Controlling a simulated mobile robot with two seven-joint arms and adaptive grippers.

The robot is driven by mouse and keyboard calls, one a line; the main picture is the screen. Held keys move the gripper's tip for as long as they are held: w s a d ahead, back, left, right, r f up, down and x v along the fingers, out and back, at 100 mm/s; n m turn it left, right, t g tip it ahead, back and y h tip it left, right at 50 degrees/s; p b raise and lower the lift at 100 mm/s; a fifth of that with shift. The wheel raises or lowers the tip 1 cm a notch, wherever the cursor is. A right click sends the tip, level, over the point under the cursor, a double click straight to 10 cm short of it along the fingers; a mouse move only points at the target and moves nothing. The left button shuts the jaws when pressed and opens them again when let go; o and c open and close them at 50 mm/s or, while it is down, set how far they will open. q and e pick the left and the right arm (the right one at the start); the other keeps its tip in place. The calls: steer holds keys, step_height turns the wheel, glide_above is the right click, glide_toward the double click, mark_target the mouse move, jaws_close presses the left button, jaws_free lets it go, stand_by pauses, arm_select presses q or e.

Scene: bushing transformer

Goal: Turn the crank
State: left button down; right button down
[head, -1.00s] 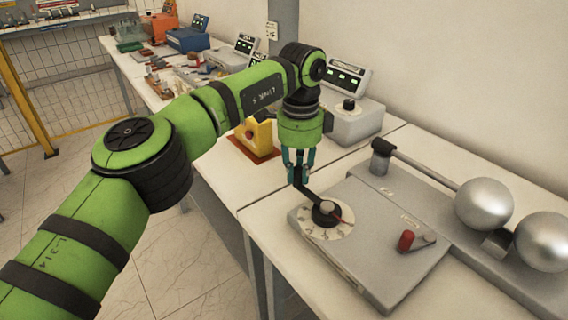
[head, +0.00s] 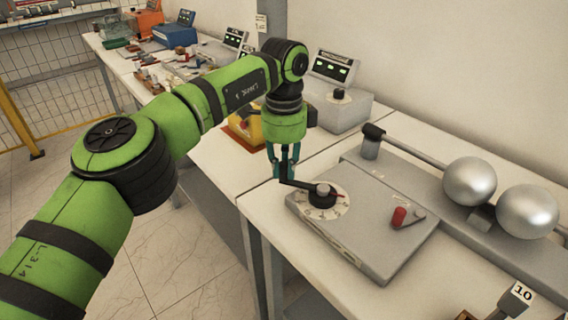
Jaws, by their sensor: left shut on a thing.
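The black crank (head: 302,185) sits on a round white dial (head: 322,209) at the left end of a flat grey panel (head: 365,232). Its arm points left from the dark hub, with a thin red pointer on the opposite side. My left gripper (head: 285,178) points down beside the dial. It is shut on the outer end of the crank, which its fingers partly hide. My right gripper is not in view.
A grey box with a display (head: 340,107) stands behind my gripper. A "10" tag (head: 521,292) shows at lower right.

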arm_select(q)
steer(key=shift+f, duration=0.1)
steer(key=c, duration=1.1)
jaws_free()
steer(key=shift+r, duration=3.8)
steer(key=shift+s, duration=0.1)
